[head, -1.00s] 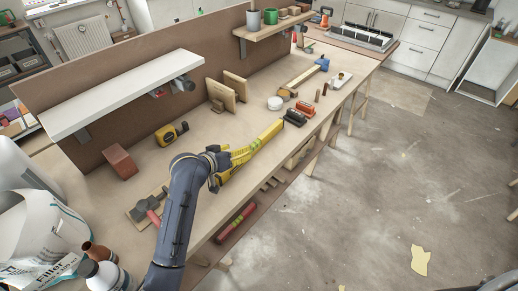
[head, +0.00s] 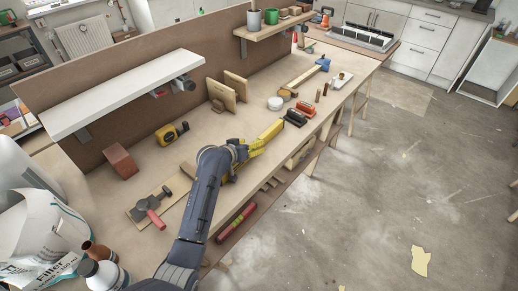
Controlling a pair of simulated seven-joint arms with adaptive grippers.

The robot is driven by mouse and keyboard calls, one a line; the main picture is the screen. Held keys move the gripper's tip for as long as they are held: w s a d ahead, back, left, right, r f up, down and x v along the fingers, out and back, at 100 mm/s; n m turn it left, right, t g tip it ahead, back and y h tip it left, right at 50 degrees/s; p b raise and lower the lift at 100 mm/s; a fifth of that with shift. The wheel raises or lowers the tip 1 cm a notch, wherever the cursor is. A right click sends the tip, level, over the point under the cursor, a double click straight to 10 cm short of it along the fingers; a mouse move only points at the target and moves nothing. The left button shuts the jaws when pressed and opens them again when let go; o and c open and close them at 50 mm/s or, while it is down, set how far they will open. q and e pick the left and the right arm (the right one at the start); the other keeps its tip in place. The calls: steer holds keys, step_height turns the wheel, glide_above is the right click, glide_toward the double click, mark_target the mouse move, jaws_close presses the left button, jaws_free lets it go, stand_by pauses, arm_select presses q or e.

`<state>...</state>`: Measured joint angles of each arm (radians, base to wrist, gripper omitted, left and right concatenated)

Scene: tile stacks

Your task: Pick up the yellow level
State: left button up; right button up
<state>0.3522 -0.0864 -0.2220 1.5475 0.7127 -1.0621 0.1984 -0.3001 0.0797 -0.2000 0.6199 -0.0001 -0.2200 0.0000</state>
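The yellow level (head: 268,131) lies along the front edge of the workbench, slanting up to the right in the head view. Its far end is in plain sight, but my arm and hand cover much of its near part. My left gripper (head: 250,150) is over the middle of the level. The fingers are small and blend with the yellow body, so I cannot tell whether they are open or shut, or whether they touch it. My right gripper is not in view.
A dark block (head: 295,118) sits just beyond the level's far end, with a red-orange item (head: 305,108) behind it. A hammer (head: 153,208) lies on a board left of my arm. A tape measure (head: 172,132) and a reddish block (head: 120,162) stand farther back.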

arm_select(q)
steer(key=shift+w+d+f, duration=0.3)
steer(key=shift+w, duration=0.05)
jaws_close()
stand_by(0.3)
steer(key=shift+r, duration=0.1)
